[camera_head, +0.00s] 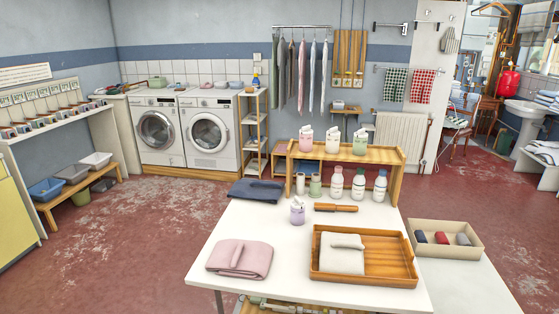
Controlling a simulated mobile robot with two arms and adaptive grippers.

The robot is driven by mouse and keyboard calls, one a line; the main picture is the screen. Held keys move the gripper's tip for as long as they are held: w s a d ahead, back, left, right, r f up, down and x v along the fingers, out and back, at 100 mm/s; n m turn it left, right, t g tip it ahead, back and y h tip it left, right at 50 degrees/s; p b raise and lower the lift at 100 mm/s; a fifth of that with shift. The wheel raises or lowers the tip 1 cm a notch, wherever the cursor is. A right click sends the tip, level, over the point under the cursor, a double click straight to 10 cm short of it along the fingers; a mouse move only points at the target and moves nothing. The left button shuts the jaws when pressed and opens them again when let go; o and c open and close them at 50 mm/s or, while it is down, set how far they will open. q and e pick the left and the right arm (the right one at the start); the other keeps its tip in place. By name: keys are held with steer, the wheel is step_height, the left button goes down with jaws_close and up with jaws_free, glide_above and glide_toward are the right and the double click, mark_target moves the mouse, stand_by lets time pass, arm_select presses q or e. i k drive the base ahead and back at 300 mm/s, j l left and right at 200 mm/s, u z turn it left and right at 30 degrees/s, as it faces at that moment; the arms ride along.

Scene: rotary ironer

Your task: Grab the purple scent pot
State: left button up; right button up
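A small purple pot (298,213) with a pale top stands upright on the white table (225,235), in front of the wooden riser (393,158). A pinkish-purple pot (306,141) stands on top of that riser, beside a pale pot (333,143) and a green pot (360,144). Neither of my grippers is in view. Nothing touches the purple pot on the table.
A wooden-handled brush (336,208) lies right of the purple pot, with several bottles (358,185) behind. A folded pink towel (240,259), a dark cloth (256,190) and a wooden tray (396,262) with a white cloth surround it. A cream box (462,251) sits at right.

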mark_target(298, 217)
steer(key=i+j+z, duration=0.2)
steer(key=i+j, duration=0.15)
steer(key=i+j+z, duration=0.25)
steer(key=j, duration=0.25)
steer(key=i, duration=0.1)
